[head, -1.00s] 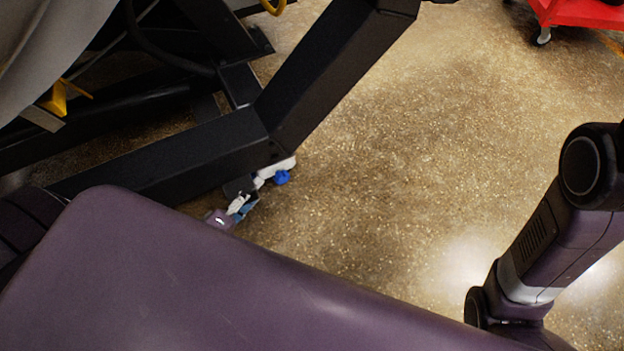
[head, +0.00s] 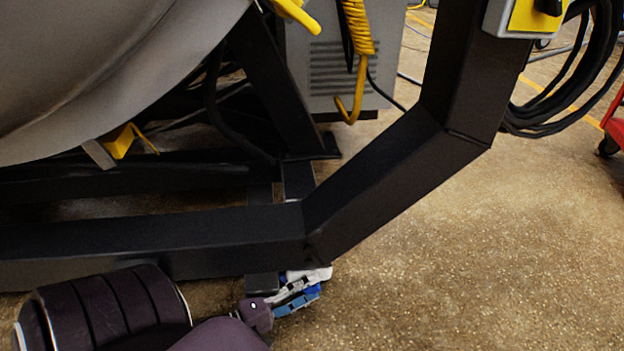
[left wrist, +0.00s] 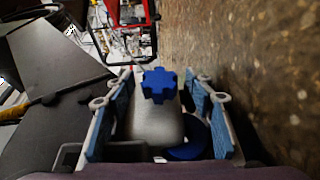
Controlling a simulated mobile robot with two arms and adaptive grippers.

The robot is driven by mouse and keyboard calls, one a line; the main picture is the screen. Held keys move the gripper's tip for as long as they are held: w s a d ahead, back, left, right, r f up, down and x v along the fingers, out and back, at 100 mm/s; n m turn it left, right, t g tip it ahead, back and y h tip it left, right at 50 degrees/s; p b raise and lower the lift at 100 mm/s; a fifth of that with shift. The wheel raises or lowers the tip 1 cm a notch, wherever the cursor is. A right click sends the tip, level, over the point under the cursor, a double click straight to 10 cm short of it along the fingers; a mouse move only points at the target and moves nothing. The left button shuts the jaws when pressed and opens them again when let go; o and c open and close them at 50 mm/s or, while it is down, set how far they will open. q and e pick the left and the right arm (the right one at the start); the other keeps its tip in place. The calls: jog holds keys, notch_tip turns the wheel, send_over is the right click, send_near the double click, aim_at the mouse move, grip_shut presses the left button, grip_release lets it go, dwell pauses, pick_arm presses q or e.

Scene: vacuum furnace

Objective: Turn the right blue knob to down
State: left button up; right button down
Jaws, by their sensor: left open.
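A blue lobed knob (left wrist: 158,85) sits on a grey rounded fitting (left wrist: 152,124) in the left wrist view. A second blue rounded part (left wrist: 190,142) lies lower, beside the fitting and partly hidden. My left gripper (left wrist: 156,92) is open, its blue-padded fingers on either side of the blue knob, with gaps on both sides. In the head view my left gripper (head: 297,294) is low beside the black frame, at a pale fitting (head: 322,273). Some blue shows between its fingers, mostly hidden. I cannot tell the knob's angle. My right gripper is out of view.
The black beam frame (head: 380,190) runs close beside and above my left gripper. A grey vessel (head: 90,70) hangs at upper left. A yellow coiled hose (head: 357,30) and grey cabinet (head: 325,70) stand behind. Floor (head: 470,270) to the right is clear.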

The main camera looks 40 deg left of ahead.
pick_arm(q)
jog(key=shift+w+d, duration=0.15)
jog(key=shift+w, duration=0.25)
